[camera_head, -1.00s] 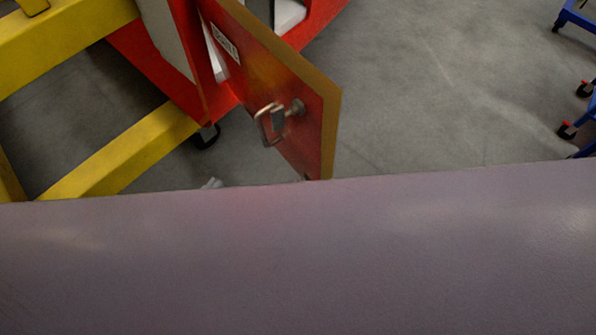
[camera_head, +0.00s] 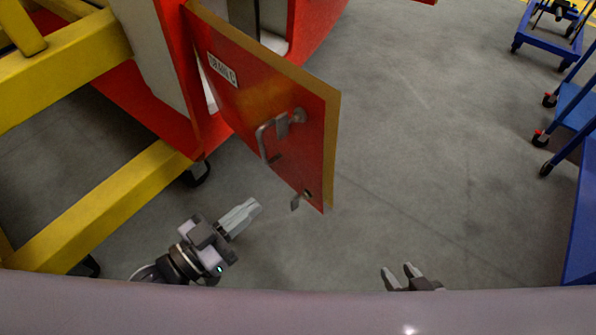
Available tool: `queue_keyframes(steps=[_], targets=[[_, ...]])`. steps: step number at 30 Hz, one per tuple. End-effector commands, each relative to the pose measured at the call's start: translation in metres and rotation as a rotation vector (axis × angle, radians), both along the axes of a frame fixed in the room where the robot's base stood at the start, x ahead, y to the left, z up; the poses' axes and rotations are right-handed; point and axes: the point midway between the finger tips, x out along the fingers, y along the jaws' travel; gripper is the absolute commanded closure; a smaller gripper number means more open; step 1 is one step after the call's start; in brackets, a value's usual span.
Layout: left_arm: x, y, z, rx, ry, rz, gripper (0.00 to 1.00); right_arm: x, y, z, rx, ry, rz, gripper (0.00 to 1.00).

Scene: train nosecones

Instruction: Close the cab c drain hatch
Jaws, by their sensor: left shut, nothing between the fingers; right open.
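The cab c drain hatch (camera_head: 235,103) is a red panel with a yellow-brown edge and a label reading "DRAIN C". It stands swung open, away from the red cab body. A metal handle with a latch (camera_head: 276,133) sits on its face, and a small key-like part (camera_head: 298,200) is near its lower corner. My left gripper (camera_head: 252,207) is shut and empty, below and left of the hatch's lower corner, apart from it. My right gripper (camera_head: 401,272) is open and empty, below and right of the hatch, only its fingertips showing.
A yellow frame (camera_head: 110,205) with castors stands at left beside the red cab body (camera_head: 165,113). Blue carts (camera_head: 565,115) stand at the right. The grey floor between hatch and carts is clear. A mauve surface covers the bottom of the view.

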Motion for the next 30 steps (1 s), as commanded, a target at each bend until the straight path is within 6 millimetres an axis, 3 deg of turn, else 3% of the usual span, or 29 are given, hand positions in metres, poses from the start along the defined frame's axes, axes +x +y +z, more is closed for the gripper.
queue_keyframes(steps=[16,21,30], targets=[[0.072,-0.072,0.007,0.000,-0.001,0.000,1.00,0.001,-0.001,0.003,-0.003,-0.004,0.000,0.57],[0.083,-0.084,0.007,0.001,0.001,0.000,1.00,0.001,-0.001,0.002,-0.004,-0.003,0.000,0.57],[0.086,-0.087,0.007,0.002,0.001,0.000,1.00,0.000,-0.002,0.002,-0.005,-0.002,0.000,0.57]])
